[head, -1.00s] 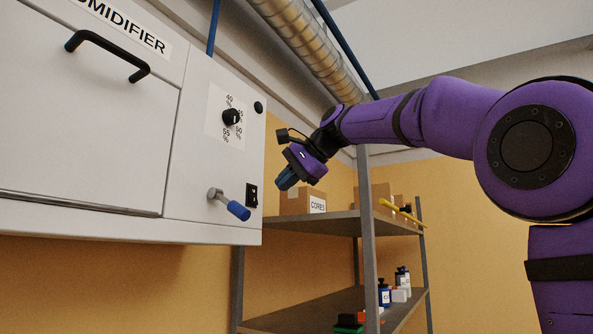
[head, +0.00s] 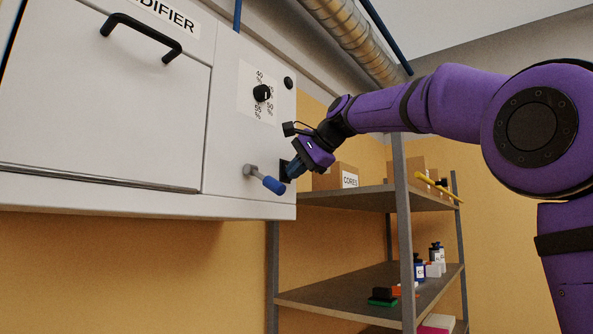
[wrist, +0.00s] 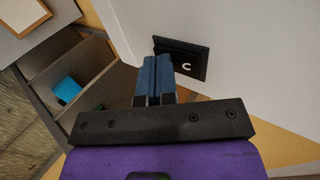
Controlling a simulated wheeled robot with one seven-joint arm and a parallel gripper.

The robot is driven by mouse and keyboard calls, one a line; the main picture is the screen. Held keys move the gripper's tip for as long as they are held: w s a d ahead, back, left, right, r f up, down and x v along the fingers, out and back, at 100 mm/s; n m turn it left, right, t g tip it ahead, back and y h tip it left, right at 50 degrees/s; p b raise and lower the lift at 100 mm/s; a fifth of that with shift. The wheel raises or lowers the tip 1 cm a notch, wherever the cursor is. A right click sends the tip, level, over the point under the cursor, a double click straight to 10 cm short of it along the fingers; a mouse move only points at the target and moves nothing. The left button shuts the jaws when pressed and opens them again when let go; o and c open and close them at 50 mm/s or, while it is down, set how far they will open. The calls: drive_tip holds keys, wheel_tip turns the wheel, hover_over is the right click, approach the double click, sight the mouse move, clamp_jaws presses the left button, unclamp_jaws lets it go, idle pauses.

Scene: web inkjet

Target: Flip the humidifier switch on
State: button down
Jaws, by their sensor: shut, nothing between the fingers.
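The humidifier (head: 228,140) is a white wall cabinet at the left of the head view. Its switch (head: 283,166) is a small black plate low on the panel's right side, partly hidden behind my fingertips. In the wrist view the switch (wrist: 190,62) shows as a black rocker plate with a white curved mark, just beyond and right of my fingers. My gripper (head: 290,173) is shut and empty, its blue fingers pressed together (wrist: 157,66). The fingertips overlap the switch's edge in both views. I cannot tell whether they touch it.
A lever with a blue handle (head: 272,185) sticks out just left of the switch. A black dial (head: 262,93) is above. A metal shelf (head: 350,199) with a "CORES" box (head: 336,177) stands behind and below my gripper.

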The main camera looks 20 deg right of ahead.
drive_tip(key=shift+w+a, duration=0.1)
idle(0.3)
drive_tip(key=shift+r, duration=0.8)
drive_tip(key=f+v, duration=0.1)
drive_tip(key=v, duration=1.2)
drive_tip(key=shift+s+d, duration=0.35)
drive_tip(key=shift+s, duration=0.25)
